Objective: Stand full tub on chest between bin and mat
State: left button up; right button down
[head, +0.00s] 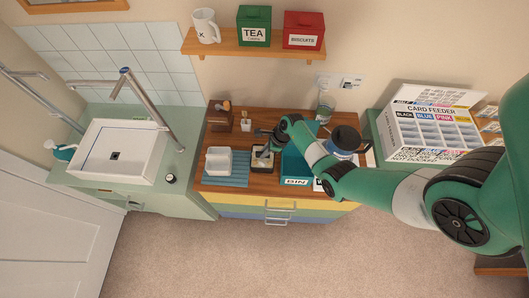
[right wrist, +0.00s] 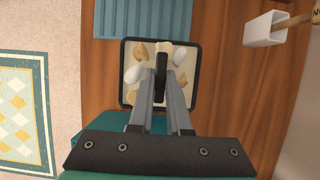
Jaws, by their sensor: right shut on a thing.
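The full tub (head: 262,159) has a dark rim and pale pieces inside; the right wrist view shows it from above (right wrist: 126,88). It is over the wooden top of the chest (head: 300,202), between the blue ribbed mat (head: 228,183) and the teal bin (head: 291,168). My right gripper (right wrist: 162,58) is shut on the tub, at what looks like a pale grip over its middle. The fingers hide part of the contents. I cannot tell whether the tub's base touches the chest. My left gripper is not in view.
A white container (head: 218,158) stands on the mat. A sink (head: 115,150) is at the left, a card feeder box (head: 432,125) at the right.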

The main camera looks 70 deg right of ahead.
jog(key=shift+f, duration=0.15)
jog(key=c, duration=0.9)
grip_release()
jog(key=shift+o, duration=0.2)
jog(key=p+v, duration=0.5)
jog(key=v, duration=0.7)
jog(key=shift+r, duration=0.2)
